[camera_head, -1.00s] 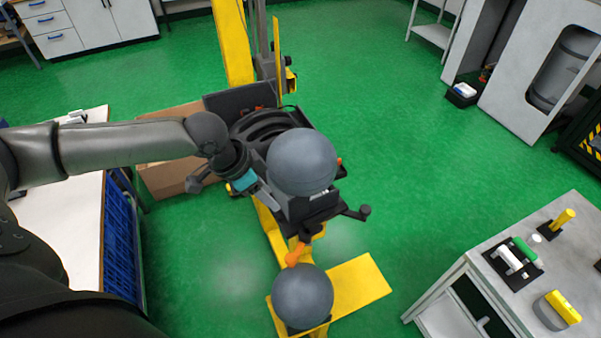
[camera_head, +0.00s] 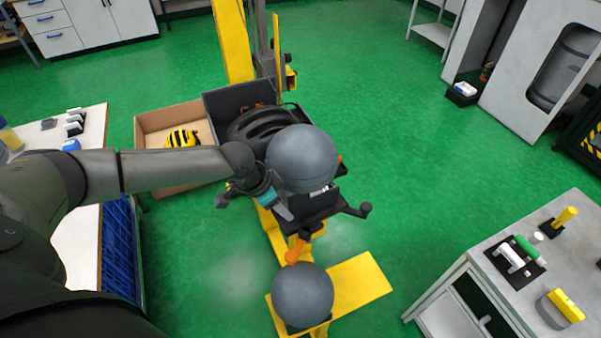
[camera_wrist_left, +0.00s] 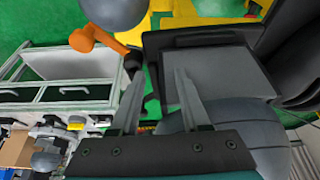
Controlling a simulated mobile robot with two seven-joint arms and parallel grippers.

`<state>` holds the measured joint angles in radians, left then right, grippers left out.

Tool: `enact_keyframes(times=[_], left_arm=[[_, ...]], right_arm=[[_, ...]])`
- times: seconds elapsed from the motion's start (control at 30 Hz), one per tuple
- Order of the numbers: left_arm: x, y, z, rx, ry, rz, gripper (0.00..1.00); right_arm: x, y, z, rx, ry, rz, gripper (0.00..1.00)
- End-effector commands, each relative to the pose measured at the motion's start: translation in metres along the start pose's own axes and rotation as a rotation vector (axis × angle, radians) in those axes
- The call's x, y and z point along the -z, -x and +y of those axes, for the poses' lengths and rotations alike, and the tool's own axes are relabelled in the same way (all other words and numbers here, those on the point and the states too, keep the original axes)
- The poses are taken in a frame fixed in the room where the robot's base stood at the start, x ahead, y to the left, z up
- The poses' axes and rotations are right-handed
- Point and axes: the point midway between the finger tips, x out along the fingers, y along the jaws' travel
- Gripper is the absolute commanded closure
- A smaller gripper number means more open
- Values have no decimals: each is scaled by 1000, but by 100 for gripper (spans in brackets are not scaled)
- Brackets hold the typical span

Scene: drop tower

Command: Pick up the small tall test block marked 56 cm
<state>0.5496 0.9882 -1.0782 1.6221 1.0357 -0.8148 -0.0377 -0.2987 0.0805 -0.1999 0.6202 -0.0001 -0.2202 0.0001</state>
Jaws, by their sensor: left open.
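No 56 cm marking is readable. A grey ball-topped test block (camera_head: 302,160) sits on the dark carriage of the yellow drop tower. Its boxy grey lower part (camera_wrist_left: 228,78) shows in the wrist view. A second grey ball-shaped block (camera_head: 303,295) stands lower, on the tower's yellow base. My left gripper (camera_head: 284,208) is beside the upper block's lower part, partly hidden under its ball. In the wrist view its fingers (camera_wrist_left: 156,95) are apart and empty. One finger overlaps the grey part's edge; I cannot tell whether they touch. My right gripper is out of view.
A black helmet (camera_head: 262,122) lies in a dark tray behind the upper block. A white bench (camera_head: 75,245) is at left. A grey bench (camera_head: 480,250) with tools is at right. Green floor is open between.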

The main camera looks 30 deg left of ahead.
Motion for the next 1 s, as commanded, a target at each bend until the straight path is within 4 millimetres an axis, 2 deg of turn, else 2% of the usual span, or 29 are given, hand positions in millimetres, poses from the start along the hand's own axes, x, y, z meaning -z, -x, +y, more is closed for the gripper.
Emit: enact_keyframes(times=[0.2, 0.3, 0.6, 1.0], left_arm=[[-1, -29, -2, -2, 1, 1, 54], [-1, -36, -2, -1, 2, 0, 54], [-1, -39, -2, -1, 1, 0, 54], [-1, -39, -2, -1, 1, 0, 99]], right_arm=[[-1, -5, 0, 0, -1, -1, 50], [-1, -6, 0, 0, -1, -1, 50], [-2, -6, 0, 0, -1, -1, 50], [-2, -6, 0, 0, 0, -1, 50]])
